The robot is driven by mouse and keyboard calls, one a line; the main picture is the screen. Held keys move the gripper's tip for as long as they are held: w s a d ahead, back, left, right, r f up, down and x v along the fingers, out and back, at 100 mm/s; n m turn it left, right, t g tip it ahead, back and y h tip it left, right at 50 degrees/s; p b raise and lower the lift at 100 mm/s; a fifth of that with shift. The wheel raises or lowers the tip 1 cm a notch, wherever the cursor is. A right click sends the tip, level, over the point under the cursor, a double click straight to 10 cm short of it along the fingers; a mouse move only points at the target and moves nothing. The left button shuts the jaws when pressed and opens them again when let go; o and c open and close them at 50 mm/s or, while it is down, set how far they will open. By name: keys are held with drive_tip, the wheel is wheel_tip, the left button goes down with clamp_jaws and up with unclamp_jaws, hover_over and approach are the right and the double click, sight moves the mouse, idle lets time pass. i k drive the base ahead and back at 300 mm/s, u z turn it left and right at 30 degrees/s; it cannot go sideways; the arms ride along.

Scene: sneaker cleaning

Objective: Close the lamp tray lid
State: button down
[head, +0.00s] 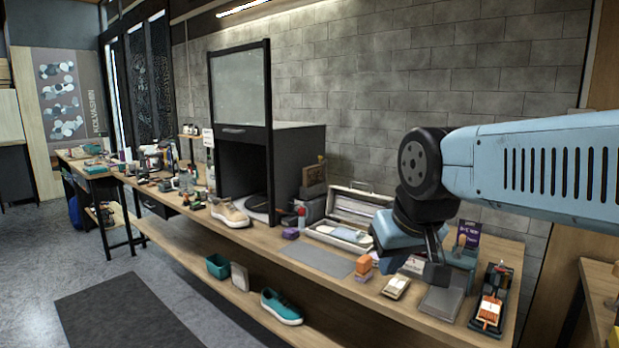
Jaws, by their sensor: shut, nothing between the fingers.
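A silver-grey case with a raised lid (358,207), which looks like the lamp tray, stands on the workbench near the wall. Its lid is open and tilted up at the back. The lower part (318,234) holds a pale flat item, and its right end is partly hidden by my arm. My gripper (436,280) is shut and empty. It points down over the bench, to the right of and nearer than the case, apart from the lid.
A grey mat (318,260) lies in front of the case. A black cabinet (292,165) with a raised door stands to the left.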

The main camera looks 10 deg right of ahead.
sight(357, 207)
drive_tip(key=u, duration=0.35)
drive_tip(key=i, duration=1.75)
drive_tip(key=z, duration=0.85)
drive_tip(key=k, duration=0.75)
drive_tip(key=z, duration=0.2)
drive_tip(key=i, duration=0.8)
drive_tip(key=u, duration=0.1)
